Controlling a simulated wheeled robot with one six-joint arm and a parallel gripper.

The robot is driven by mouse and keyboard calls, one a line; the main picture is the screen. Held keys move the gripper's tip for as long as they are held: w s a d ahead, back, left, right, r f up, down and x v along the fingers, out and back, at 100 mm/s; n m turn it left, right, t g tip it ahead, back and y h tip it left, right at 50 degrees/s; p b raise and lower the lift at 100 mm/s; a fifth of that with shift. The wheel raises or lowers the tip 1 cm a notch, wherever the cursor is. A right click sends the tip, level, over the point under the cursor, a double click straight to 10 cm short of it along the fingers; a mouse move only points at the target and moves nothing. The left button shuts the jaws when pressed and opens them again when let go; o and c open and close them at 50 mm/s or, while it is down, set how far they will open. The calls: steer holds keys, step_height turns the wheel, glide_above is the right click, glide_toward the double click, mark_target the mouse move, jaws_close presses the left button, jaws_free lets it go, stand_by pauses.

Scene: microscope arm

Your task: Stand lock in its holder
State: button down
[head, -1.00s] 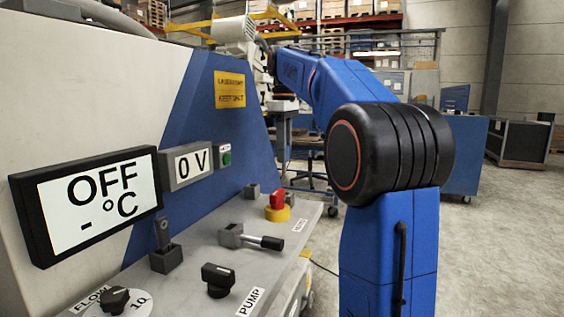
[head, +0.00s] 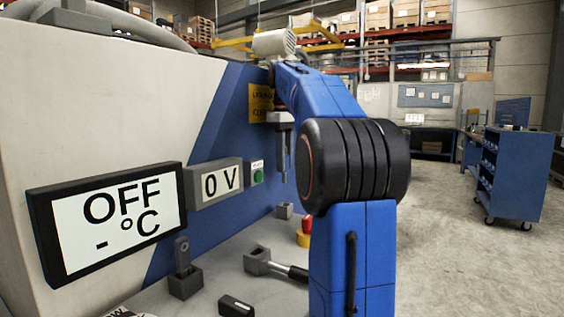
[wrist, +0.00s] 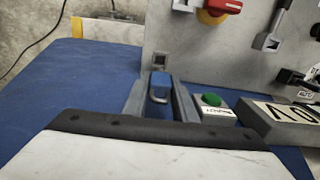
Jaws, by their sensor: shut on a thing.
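My gripper (wrist: 158,104) is shut on a small blue padlock (wrist: 160,79), the lock. Its metal shackle shows between the two grey fingers in the wrist view. In the head view my gripper (head: 282,155) hangs down in front of the blue panel, and the lock cannot be made out there. A small grey square socket (wrist: 160,57), which looks like the holder, sits just beyond the lock near the console's corner. It seems to match the small grey block (head: 284,211) in the head view. The lock appears apart from it.
A red and yellow emergency switch (wrist: 214,11) stands close to the socket. A green button box (wrist: 212,103) is beside the fingers on the blue panel. A lever switch (head: 272,264) and an upright grey key-like part (head: 182,256) stand on the console.

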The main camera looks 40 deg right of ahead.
mark_target(285, 178)
steer(key=shift+f, duration=2.9)
steer(key=shift+f, duration=2.35)
steer(key=c, duration=1.4)
jaws_free()
steer(key=shift+o, duration=0.2)
step_height(285, 178, up, 16)
steer(key=shift+r, duration=0.65)
steer(key=shift+s, duration=0.1)
